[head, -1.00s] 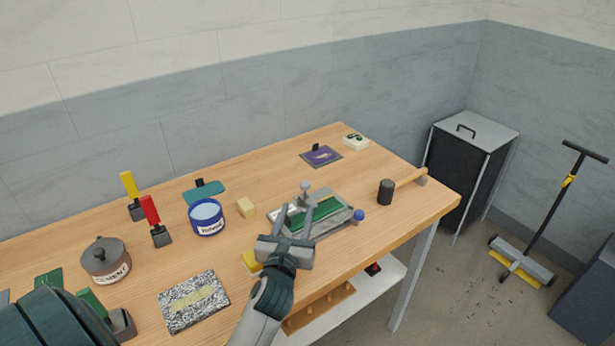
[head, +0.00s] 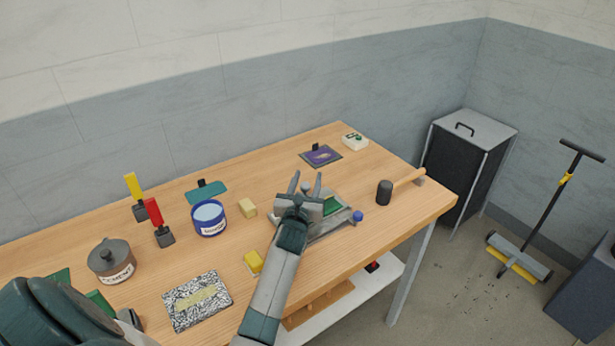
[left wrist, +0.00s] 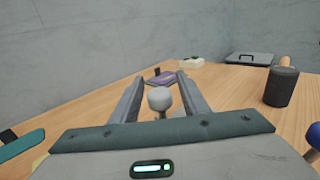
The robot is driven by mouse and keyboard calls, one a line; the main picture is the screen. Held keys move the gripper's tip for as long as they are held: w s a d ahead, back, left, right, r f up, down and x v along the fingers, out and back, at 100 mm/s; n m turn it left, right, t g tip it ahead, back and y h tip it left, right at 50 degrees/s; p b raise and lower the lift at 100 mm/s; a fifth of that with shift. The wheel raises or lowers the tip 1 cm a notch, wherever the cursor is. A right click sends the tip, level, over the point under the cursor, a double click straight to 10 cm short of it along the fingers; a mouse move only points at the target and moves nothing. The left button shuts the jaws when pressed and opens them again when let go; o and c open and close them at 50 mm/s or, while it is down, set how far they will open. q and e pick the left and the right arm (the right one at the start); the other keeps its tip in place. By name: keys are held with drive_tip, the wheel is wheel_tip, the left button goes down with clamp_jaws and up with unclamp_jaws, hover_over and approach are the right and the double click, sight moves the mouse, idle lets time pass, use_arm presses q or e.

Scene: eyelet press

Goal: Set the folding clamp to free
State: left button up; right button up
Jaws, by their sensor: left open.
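The folding clamp appears to be the grey metal device with a green bed (head: 332,206) near the front right of the bench. Its blue knob (head: 358,216) is at its right end. A round grey knob (left wrist: 159,98) on a post stands between the fingers in the left wrist view; the fingers look apart from it. My left gripper (head: 306,178) is open over the device and hides much of it in the head view. The open fingers also show in the left wrist view (left wrist: 155,95). My right gripper cannot be made out.
A black-headed mallet (head: 384,192) lies right of the device. A yellow block (head: 248,208), a blue tin (head: 210,219) and a yellow sponge-like block (head: 253,261) are to its left. A purple pad (head: 320,155) lies behind it. The bench's right edge is close.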

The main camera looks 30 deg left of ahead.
use_arm(q)
drive_tip(key=shift+w+a, duration=0.15)
drive_tip(key=shift+w, duration=0.1)
clamp_jaws()
